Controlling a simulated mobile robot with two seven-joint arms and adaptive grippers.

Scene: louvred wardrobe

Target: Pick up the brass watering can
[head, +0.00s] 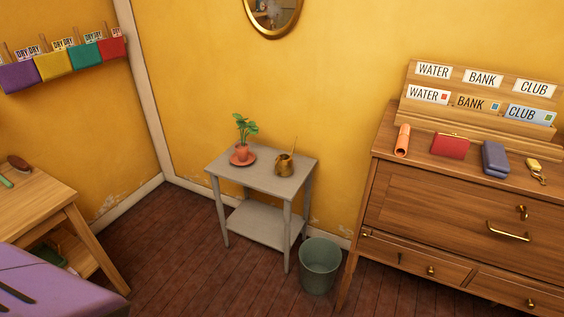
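The small brass watering can (284,167) stands on the grey side table (265,181), right of the table top's middle. A thin spout or handle sticks up from it toward the upper right. To its left on the same table top is a potted plant (242,150) in a terracotta pot on a saucer. Neither of my grippers shows in the head view.
A green-grey bin (319,268) stands on the floor by the table's right front leg. A wooden dresser (450,215) with several small items and a labelled letter rack (480,98) is at the right. A wooden table (35,212) is at the left. Floor before the side table is clear.

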